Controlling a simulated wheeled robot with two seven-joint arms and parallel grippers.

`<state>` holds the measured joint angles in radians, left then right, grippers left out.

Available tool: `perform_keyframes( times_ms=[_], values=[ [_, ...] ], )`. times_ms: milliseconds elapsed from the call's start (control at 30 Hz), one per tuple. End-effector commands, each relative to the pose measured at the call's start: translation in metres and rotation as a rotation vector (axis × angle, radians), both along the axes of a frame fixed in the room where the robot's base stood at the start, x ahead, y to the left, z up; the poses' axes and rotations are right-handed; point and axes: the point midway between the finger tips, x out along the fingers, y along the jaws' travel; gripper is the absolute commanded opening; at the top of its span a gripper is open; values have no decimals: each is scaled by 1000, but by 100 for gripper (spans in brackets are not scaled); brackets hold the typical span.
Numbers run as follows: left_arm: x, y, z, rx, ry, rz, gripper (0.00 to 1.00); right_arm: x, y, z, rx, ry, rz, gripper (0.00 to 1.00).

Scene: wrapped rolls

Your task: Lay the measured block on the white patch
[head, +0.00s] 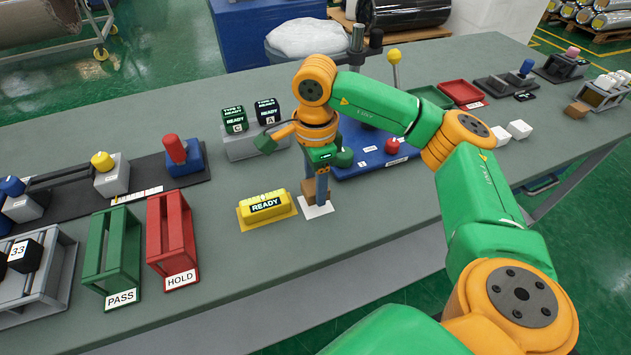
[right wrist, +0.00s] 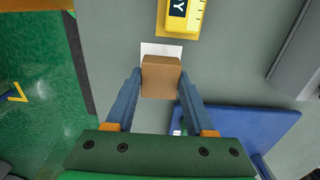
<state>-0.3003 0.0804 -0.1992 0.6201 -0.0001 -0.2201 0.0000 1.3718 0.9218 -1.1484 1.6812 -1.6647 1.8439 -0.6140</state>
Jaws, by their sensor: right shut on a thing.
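A plain brown block (head: 308,190) is between the blue fingers of my right gripper (head: 321,186), which is shut on it. The right wrist view shows the block (right wrist: 161,77) held between both fingertips (right wrist: 160,80). The white patch (head: 317,211) lies on the grey table just under the block. In the right wrist view, a strip of the patch (right wrist: 161,49) shows beyond the block and the block hides the rest. I cannot tell whether the block touches the patch or hangs slightly above it. My left gripper is not in view.
A yellow READY display (head: 266,209) sits close to the left of the patch. A blue base (head: 372,157) with a red knob lies behind and right. Green PASS (head: 110,250) and red HOLD (head: 172,240) racks stand left. Table in front of the patch is clear.

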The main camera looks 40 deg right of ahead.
Motion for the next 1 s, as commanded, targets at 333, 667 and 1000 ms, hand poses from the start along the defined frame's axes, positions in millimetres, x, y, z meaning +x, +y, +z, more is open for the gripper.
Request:
perform_keyframes(
  times_ms=[333, 667, 1000],
  values=[
    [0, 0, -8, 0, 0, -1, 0, 0, 0, -9, 0, 0, 0, 0],
    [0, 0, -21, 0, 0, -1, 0, 0, 0, -24, 0, 0, 0, 0],
    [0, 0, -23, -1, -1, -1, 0, 0, 0, -28, 0, 0, 0, 0]
  ],
)
